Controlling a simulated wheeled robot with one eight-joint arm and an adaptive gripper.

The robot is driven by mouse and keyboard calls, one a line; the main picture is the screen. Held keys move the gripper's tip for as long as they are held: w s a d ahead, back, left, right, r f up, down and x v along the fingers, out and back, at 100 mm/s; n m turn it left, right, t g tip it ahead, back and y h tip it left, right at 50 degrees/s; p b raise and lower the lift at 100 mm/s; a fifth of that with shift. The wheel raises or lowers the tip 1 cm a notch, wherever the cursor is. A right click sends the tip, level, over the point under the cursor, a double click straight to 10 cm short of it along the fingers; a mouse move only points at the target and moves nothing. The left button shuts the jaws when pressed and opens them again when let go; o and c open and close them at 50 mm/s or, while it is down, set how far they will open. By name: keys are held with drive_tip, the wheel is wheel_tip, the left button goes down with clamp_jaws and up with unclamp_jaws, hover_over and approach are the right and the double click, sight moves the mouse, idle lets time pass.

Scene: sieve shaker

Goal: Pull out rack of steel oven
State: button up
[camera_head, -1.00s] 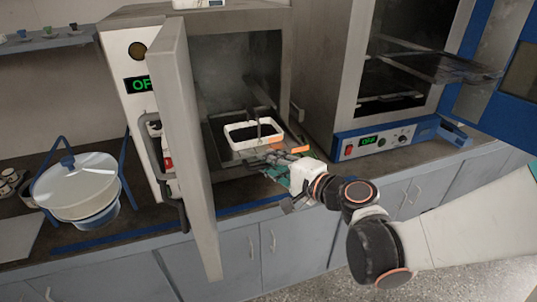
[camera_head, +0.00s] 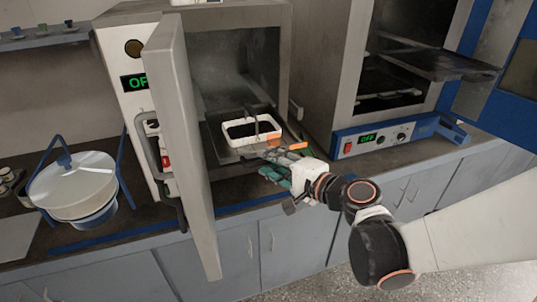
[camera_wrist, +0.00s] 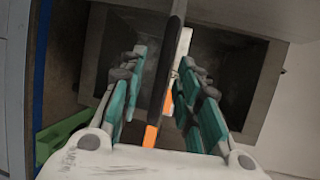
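The steel oven (camera_head: 238,70) stands on the counter with its door (camera_head: 186,150) swung wide open. Inside, low down, lies its rack (camera_head: 216,141), with a white-rimmed rectangular tray (camera_head: 228,133) on it. My gripper (camera_head: 273,162) is at the front of the oven opening, by the near edge of the rack. In the wrist view my gripper (camera_wrist: 163,105) has its teal fingers apart. A dark bar with an orange end (camera_wrist: 151,135) runs between them, with gaps on both sides. I cannot tell whether the bar belongs to the rack or the tray.
A second oven with a blue base (camera_head: 385,139) stands at the right, its door open. A white lidded pot (camera_head: 75,190) in a blue frame is on the counter at the left. The open door hems in my gripper's left side.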

drive_tip(key=v, duration=0.6)
drive_tip(key=shift+s+d, duration=0.2)
drive_tip(key=shift+s, duration=0.1)
drive_tip(key=s+d+f+n+g+h, duration=0.2)
drive_tip(key=s+d+n+g+h, duration=0.3)
drive_tip(key=s+d+n+h, duration=0.5)
drive_tip(key=s+d+n, duration=0.1)
drive_tip(key=s, duration=0.2)
drive_tip(key=shift+s, duration=0.2)
